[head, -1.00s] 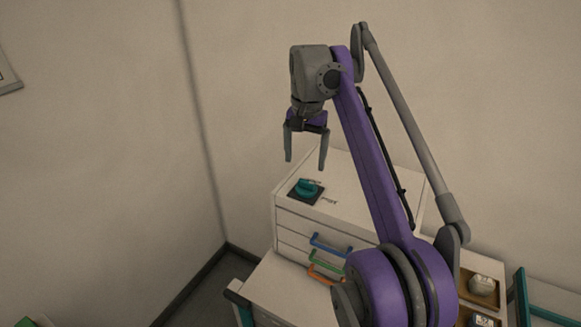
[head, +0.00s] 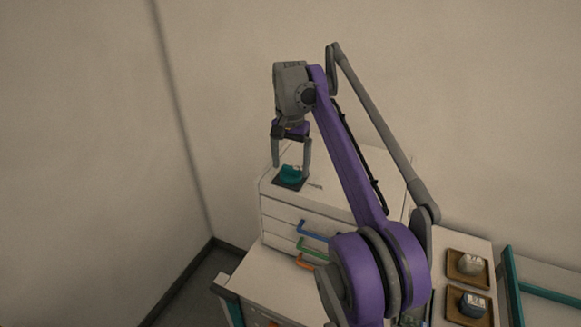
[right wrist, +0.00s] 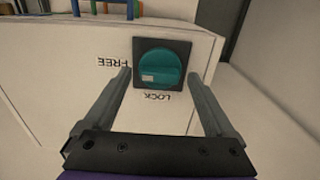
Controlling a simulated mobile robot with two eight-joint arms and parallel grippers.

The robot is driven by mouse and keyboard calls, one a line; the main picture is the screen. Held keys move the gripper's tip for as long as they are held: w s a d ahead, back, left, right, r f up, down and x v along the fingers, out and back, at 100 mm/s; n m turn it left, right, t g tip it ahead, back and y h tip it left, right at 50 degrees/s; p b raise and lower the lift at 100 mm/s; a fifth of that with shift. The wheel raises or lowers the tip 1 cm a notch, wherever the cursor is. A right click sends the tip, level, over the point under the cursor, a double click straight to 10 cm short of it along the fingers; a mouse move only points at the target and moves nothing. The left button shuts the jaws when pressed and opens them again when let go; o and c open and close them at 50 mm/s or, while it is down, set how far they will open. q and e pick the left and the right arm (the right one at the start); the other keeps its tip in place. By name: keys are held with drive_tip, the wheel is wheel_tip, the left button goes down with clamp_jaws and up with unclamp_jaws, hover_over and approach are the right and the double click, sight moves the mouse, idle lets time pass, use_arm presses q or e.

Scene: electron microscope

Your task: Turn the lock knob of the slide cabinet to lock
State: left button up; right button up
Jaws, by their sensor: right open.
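The slide cabinet (head: 285,211) is a white box with drawers that have blue, green and orange handles. Its teal lock knob (head: 291,173) sits on a dark square plate on the cabinet top. In the right wrist view the knob (right wrist: 159,70) is round, with a pale mark at its lower left, toward the corner between the printed words FREE (right wrist: 112,62) and LOCK (right wrist: 159,97). My right gripper (head: 292,168) is open above the knob, pointing down, with a finger on either side of it in the head view. Contact cannot be made out. My left gripper is out of view.
The wall is close behind the cabinet. The counter in front of the drawers (head: 270,280) is clear.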

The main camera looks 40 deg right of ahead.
drive_tip(key=shift+f, duration=0.25)
drive_tip(key=c, duration=1.4)
